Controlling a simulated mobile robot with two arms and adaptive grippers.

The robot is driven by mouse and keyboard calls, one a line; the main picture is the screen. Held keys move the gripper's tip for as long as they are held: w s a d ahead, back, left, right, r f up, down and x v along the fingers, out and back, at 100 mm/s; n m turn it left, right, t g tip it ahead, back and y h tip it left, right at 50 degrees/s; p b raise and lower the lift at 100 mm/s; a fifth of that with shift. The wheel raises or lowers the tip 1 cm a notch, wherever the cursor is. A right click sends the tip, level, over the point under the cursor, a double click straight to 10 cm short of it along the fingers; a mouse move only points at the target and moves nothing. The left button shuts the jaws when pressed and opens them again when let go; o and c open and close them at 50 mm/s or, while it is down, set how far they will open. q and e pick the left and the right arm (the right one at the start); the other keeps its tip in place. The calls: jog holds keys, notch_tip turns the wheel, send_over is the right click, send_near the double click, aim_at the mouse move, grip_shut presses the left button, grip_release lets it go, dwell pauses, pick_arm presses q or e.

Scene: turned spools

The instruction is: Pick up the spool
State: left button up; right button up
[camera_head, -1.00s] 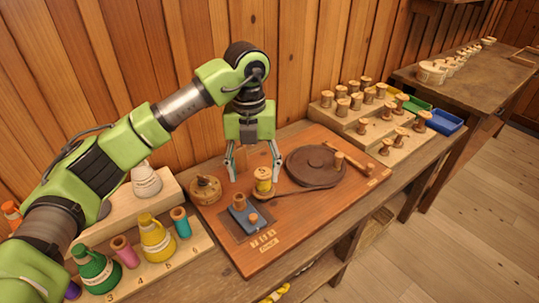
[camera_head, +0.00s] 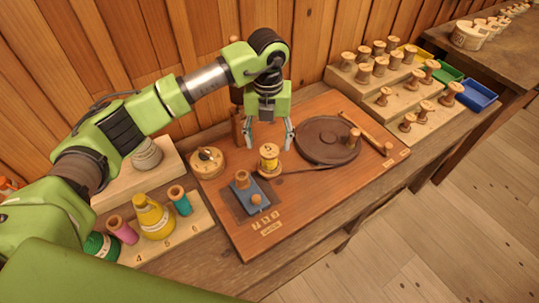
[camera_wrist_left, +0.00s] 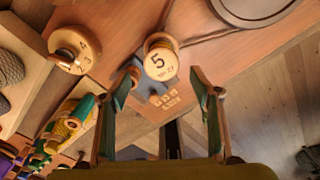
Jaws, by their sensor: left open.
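A wooden spool wound with yellow thread (camera_head: 269,160) stands upright on the reddish-brown work board (camera_head: 311,222). Its top carries a 5, readable in the left wrist view (camera_wrist_left: 159,62). My left gripper (camera_head: 268,146) points down at the spool, its fingers apart and empty. In the head view the spool shows between and slightly below the fingertips. In the left wrist view it lies beyond the open fingers, roughly midway between them. I cannot tell whether a finger touches it. My right gripper is not in view.
A dark round disc (camera_head: 326,139) lies to the right. Coloured thread cones stand in a rack (camera_head: 190,235) at left; a stepped stand (camera_head: 372,99) holds several spools.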

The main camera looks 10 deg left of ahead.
aim_at(269, 151)
pick_arm(q)
jog(key=shift+d+f+p, duration=0.1)
jog(key=shift+f+p, duration=0.35)
jog(key=shift+f, duration=0.1)
notch_tip(269, 151, down, 4)
jog(key=shift+w+r+p, duration=0.15)
jog(key=shift+p, duration=0.6)
jog(key=shift+f, duration=0.35)
jog(key=c, duration=1.2)
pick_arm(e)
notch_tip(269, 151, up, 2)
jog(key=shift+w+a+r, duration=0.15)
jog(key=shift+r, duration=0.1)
